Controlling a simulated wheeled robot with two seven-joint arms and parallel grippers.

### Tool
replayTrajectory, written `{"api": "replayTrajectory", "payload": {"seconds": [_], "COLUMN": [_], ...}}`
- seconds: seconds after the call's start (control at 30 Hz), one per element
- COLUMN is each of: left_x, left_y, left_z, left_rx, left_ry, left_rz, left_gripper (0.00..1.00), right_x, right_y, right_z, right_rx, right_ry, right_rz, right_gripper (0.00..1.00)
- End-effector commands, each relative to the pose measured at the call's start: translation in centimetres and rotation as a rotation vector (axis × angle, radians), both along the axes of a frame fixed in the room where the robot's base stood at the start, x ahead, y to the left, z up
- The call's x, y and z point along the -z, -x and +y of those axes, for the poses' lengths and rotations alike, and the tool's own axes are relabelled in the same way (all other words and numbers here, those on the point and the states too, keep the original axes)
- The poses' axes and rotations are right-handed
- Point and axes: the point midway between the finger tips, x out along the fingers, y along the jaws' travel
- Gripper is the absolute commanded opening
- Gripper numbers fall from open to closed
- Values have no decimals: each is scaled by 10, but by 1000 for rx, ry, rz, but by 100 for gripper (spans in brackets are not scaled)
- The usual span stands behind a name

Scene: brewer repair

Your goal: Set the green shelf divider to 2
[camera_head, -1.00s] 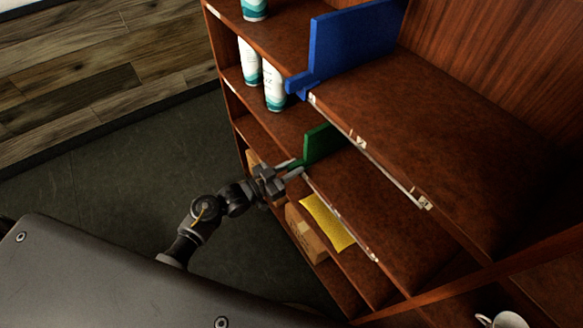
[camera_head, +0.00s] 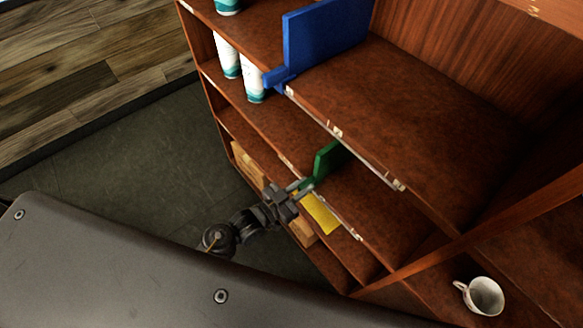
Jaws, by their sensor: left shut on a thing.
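The green shelf divider (camera_head: 327,158) stands upright on the middle shelf, with its front end at the shelf's edge. My left gripper (camera_head: 303,189) is shut on the front end of the divider, partly hiding it. The front edge of that shelf carries a strip with small pale labels; one label (camera_head: 287,162) lies left of the gripper and another (camera_head: 352,233) lies to the lower right. The numbers are too small to read. My right gripper is not in view.
A blue divider (camera_head: 325,40) stands on the shelf above. White and teal containers (camera_head: 253,78) stand left of it. A yellow packet (camera_head: 320,213) and cardboard boxes (camera_head: 302,232) sit below. A white cup (camera_head: 484,296) is at lower right. The shelf right of the green divider looks clear.

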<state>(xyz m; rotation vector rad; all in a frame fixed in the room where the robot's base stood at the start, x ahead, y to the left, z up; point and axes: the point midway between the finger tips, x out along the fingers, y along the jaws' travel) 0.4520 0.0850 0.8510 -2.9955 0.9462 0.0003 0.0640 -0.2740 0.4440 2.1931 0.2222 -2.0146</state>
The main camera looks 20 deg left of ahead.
Motion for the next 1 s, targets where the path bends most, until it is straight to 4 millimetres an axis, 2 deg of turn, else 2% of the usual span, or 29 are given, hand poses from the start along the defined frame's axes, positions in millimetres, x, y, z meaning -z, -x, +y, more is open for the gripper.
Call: {"api": "replayTrajectory", "payload": {"seconds": [0.07,0.2,0.5,0.53,0.67,1.0], "left_x": [0,0,0,0,0,1], "left_y": [9,15,15,15,15,17], "left_z": [-12,-21,-22,-22,-22,-19], "left_rx": [2,0,1,1,1,0], "left_ry": [2,1,-1,-1,-1,-1], "left_rz": [4,2,1,1,1,0], "left_gripper": [0,0,0,20,37,38], "right_x": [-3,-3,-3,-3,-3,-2], "right_y": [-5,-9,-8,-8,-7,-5], "right_z": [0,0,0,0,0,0], "right_rx": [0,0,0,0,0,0], "right_ry": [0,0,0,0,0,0], "right_rz": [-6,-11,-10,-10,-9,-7], "right_gripper": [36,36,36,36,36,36]}}
